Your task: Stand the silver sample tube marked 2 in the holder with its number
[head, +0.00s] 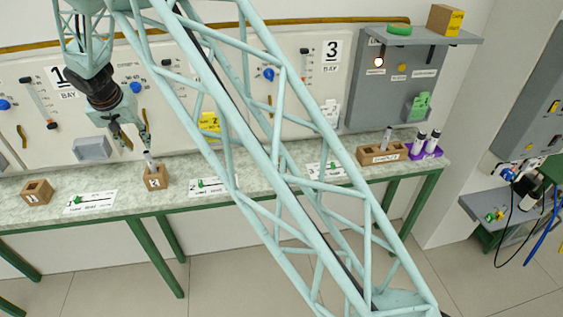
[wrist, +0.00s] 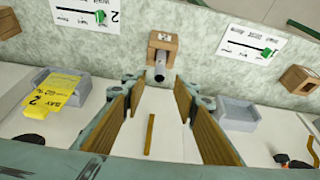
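The silver tube (head: 149,160) stands in the wooden holder marked 2 (head: 156,181) on the counter, leaning slightly in the head view. Its own marking is not readable. In the wrist view the tube (wrist: 160,64) shows end-on at the near side of the holder (wrist: 163,41), just beyond my fingertips. My gripper (head: 134,143) is above and left of the tube in the head view. In the wrist view my gripper (wrist: 157,88) has its two fingers spread wide, with nothing between them, apart from the tube. How deep the tube sits is hidden.
Holder 1 (head: 37,194) stands left. A wooden sample block (head: 381,155) with a tube and a purple rack (head: 425,152) with tubes stand right. Grey trays (wrist: 245,115) and a yellow tag (wrist: 52,92) flank my gripper. My lattice arm crosses the head view.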

